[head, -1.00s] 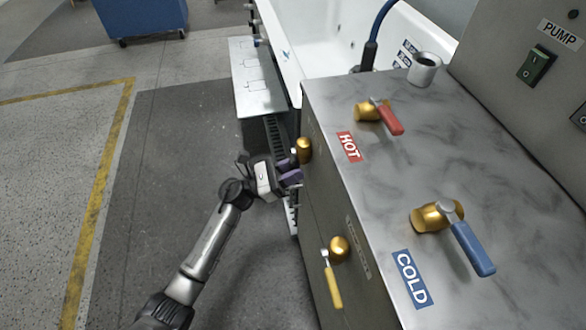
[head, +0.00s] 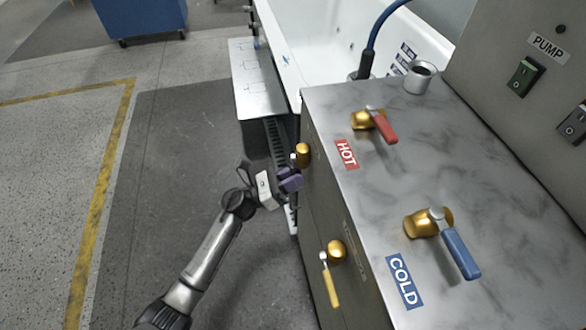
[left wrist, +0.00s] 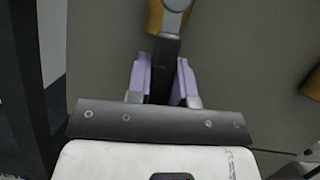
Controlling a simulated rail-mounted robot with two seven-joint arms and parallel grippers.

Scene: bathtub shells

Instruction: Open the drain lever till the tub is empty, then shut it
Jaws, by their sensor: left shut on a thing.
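The front panel of the marble-topped cabinet carries two brass valves. My left gripper (head: 290,181) is at the upper one (head: 303,154), its purple fingers shut on a dark lever (left wrist: 165,68). In the left wrist view, this lever runs from the brass body (left wrist: 155,14) down between the fingers. The lower valve (head: 337,250) has a yellow lever (head: 330,286) hanging down. A label beside it is too small to read. The white tub (head: 284,62) stands beyond the cabinet. I cannot make out a water level in it. My right gripper is not in view.
On the cabinet top (head: 470,180) are a red HOT lever (head: 382,127), a blue COLD lever (head: 460,252) and a metal cup-like fitting (head: 420,77). A blue hose (head: 375,30) reaches the tub. A PUMP switch (head: 524,77) is at right. Open floor lies left.

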